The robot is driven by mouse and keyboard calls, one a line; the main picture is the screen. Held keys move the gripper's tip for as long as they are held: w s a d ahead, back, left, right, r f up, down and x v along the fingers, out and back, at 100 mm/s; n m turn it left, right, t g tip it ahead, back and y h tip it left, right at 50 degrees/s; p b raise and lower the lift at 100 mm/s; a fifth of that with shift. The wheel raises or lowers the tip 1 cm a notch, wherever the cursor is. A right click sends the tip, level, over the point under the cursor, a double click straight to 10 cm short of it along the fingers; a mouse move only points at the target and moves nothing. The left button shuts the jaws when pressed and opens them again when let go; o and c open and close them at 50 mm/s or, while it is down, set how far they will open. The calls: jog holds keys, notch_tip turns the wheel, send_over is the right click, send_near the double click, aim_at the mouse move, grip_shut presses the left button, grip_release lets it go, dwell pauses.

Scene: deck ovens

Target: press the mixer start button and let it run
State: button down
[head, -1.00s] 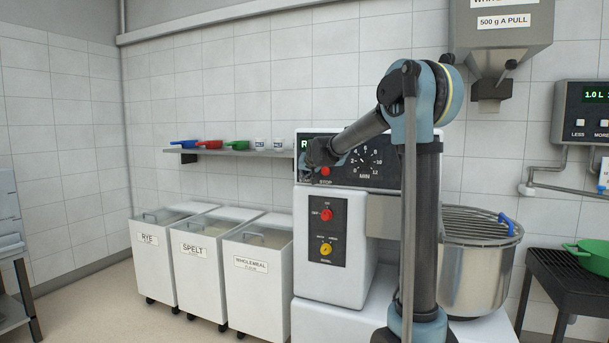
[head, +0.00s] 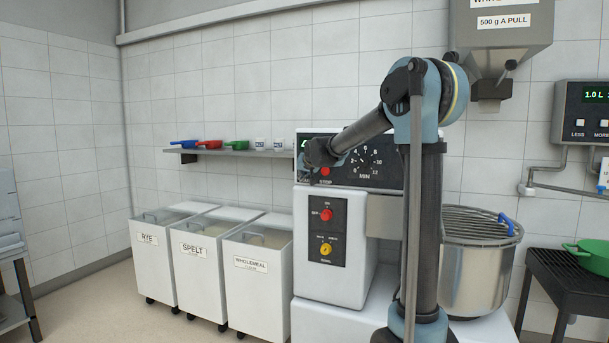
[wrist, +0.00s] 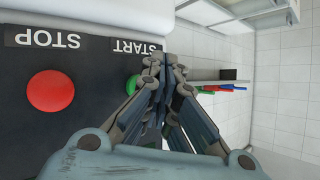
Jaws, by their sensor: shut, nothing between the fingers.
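The mixer (head: 325,275) is a white machine with a dark control panel on top, a dial marked MIN and a steel bowl (head: 478,275) under a wire guard. In the wrist view the green start button (wrist: 131,86) lies beneath the START label, partly hidden by my fingers. The red stop button (wrist: 50,91) is clear of them; it also shows in the head view (head: 325,171). My gripper (wrist: 163,62) is shut and empty, its tips close to the START label and green button. I cannot tell whether they touch the button. In the head view my wrist covers the panel's left end.
A lower panel on the mixer carries a red knob (head: 327,215) and a yellow knob (head: 326,250). Flour bins (head: 258,285) stand left under a shelf (head: 228,152) with scoops. A dispenser (head: 500,45) hangs above the bowl. A dark stand (head: 567,285) is at right.

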jog(key=shift+s, duration=0.1)
jog(key=s, duration=0.1)
jog(key=s+a, duration=0.1)
jog(key=s, duration=0.2)
jog(key=shift+s+a, duration=0.25)
jog(key=shift+a, duration=0.1)
dwell(0.3)
dwell(0.4)
jog(key=s+d+f+g+h, duration=0.2)
jog(key=s+d+f, duration=0.4)
jog(key=s+d, duration=0.5)
jog(key=s+d+f+g+h, duration=0.1)
jog(key=s+d+f+g, duration=0.1)
jog(key=s+d+f, duration=0.75)
jog(key=s+d+f+g, duration=0.1)
jog(key=s+f, duration=0.3)
jog(key=s, duration=0.6)
jog(key=s+d+f+g, duration=0.2)
jog(key=s+f, duration=0.3)
jog(key=s, duration=0.5)
jog(key=s+d+f+g, duration=0.2)
jog(key=s+d+f, duration=0.2)
jog(key=s, duration=0.6)
jog(key=shift+f+m+h, duration=0.3)
jog(key=shift+f+h, duration=0.1)
jog(key=shift+f, duration=0.15)
